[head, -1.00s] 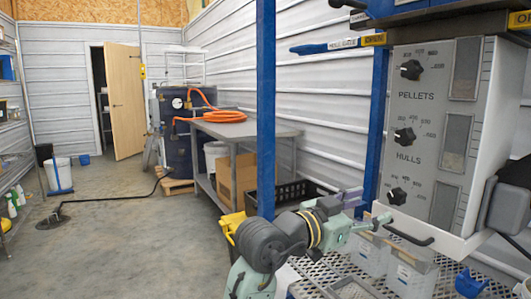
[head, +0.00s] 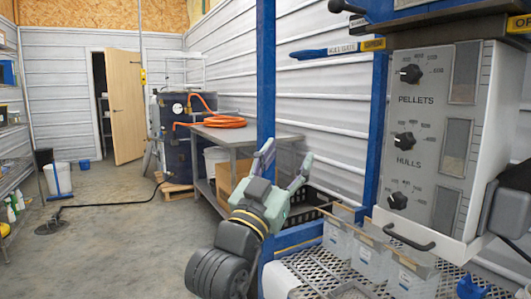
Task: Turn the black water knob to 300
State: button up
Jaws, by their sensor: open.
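The grey control panel (head: 440,130) at the right carries three black knobs in a column. The top knob (head: 410,73) is above the word PELLETS and the middle knob (head: 404,140) is above HULLS. The bottom black knob (head: 397,200) has a number scale above it, too small to read surely. I see no readable WATER label. My gripper (head: 283,170) is open and empty, its two fingers pointing up. It is well left of the panel, apart from all the knobs.
A blue post (head: 266,80) stands between the panel and the room, close to my gripper. Clear bins (head: 370,255) sit on a mesh shelf (head: 300,272) below the panel. A black handle (head: 410,238) sticks out under the bottom knob. A table (head: 245,135) with an orange hose stands behind.

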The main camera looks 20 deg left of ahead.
jog(key=shift+s+a+r+n+t+y, duration=0.25)
jog(key=shift+s+a+r+n+y, duration=0.1)
jog(key=shift+s+a+y, duration=0.15)
jog(key=shift+s+a+r+n+t+y, duration=0.2)
jog(key=shift+s+a+n+y, duration=0.1)
jog(key=shift+s+a+y, duration=0.25)
jog(key=shift+s+a+r+n+t+y, duration=0.25)
jog(key=shift+s+a+r+n+y, duration=0.1)
jog(key=shift+a+y, duration=0.25)
